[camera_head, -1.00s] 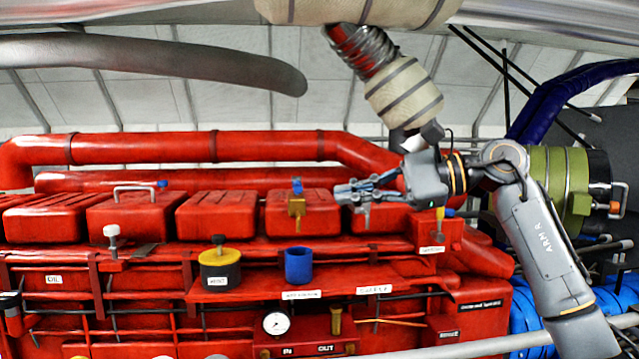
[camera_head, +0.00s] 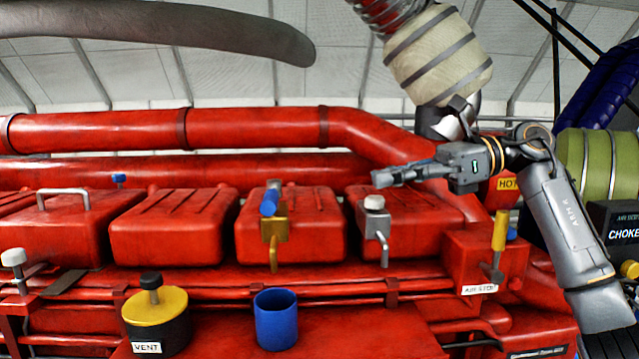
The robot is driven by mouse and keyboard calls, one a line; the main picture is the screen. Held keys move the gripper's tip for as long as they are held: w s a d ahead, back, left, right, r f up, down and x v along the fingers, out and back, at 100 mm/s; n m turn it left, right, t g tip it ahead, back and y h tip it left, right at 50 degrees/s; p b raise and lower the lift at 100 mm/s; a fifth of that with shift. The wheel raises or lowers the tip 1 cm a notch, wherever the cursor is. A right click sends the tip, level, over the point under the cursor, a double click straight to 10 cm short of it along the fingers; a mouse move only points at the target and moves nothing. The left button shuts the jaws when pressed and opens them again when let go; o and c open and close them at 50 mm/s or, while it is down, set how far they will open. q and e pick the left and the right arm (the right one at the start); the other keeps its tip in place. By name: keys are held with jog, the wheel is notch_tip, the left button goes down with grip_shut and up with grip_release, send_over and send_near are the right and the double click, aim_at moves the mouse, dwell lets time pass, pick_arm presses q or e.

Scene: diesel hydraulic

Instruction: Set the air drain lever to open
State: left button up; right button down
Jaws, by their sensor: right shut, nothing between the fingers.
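No label that I can read says air drain, so I cannot tell which lever is meant. A yellow-handled lever (camera_head: 499,232) stands upright on a red box at the right, above a small white label that reads roughly "AIR STOP". A brass valve with a blue handle (camera_head: 270,203) and a silver valve with a white knob (camera_head: 375,204) are on the front of the red covers. My right gripper (camera_head: 381,178) is shut and empty. It points left, above the silver valve in the picture and up and left of the yellow lever. My left gripper is out of view.
A black and yellow VENT cap (camera_head: 156,319) and a blue cup (camera_head: 276,319) stand on the front red ledge. Thick red pipes (camera_head: 250,128) run behind the covers (camera_head: 173,226). A CHOKE box (camera_head: 619,232) is at the far right.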

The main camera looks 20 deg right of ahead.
jog(key=p, duration=0.1)
send_near(277, 200)
jog(key=p+x, duration=0.1)
jog(key=x, duration=0.1)
jog(key=p+x, duration=0.1)
jog(key=x, duration=0.1)
jog(key=p+x, duration=0.1)
jog(key=x, duration=0.1)
jog(key=shift+w+a+f, duration=0.1)
jog(key=shift+w+a, duration=0.2)
jog(key=shift+w, duration=0.05)
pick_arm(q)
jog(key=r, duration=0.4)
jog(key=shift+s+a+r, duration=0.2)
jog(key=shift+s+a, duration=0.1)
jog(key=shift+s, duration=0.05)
pick_arm(e)
jog(key=shift+w+f, duration=0.1)
jog(key=shift+f, duration=0.05)
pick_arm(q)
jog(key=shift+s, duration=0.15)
pick_arm(e)
jog(key=shift+a, duration=0.15)
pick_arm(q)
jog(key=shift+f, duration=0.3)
pick_arm(e)
jog(key=shift+a, duration=0.75)
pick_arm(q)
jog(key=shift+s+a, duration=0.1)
